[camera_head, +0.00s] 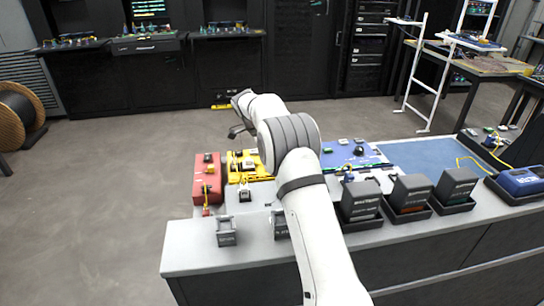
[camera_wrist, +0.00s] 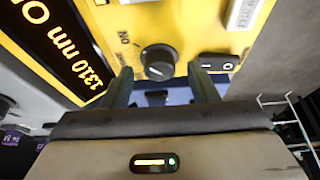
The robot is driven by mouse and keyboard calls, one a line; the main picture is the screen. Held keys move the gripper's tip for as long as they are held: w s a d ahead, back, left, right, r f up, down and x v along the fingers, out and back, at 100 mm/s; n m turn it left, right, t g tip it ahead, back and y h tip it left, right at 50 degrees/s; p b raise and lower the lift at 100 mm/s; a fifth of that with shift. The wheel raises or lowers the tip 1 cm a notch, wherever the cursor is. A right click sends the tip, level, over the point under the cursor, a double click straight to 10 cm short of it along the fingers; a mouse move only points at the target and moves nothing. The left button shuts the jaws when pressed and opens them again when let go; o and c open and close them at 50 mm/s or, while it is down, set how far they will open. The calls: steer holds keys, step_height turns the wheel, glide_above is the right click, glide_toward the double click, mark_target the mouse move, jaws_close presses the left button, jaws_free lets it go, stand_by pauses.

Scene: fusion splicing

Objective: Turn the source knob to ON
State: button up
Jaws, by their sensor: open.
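The dark round source knob (camera_wrist: 158,62) is on the front of a yellow instrument in the wrist view. The label ON is printed beside it, upside down in the picture. A small pale mark shows on the knob near its lower edge. My gripper (camera_wrist: 160,80) is open, with one finger on each side of the knob's near end. I cannot tell whether the fingers touch it. In the head view the yellow instrument (camera_head: 250,176) sits on the bench, partly hidden by my arm.
A lit display (camera_wrist: 75,60) reads 1310 nm on the yellow instrument, and a rocker switch (camera_wrist: 216,64) is right of the knob. A red box (camera_head: 207,180) stands left of the instrument, and a blue mat (camera_head: 430,158) lies to the right. Dark boxes (camera_head: 410,190) line the bench's front edge.

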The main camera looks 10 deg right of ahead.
steer(key=v, duration=0.7)
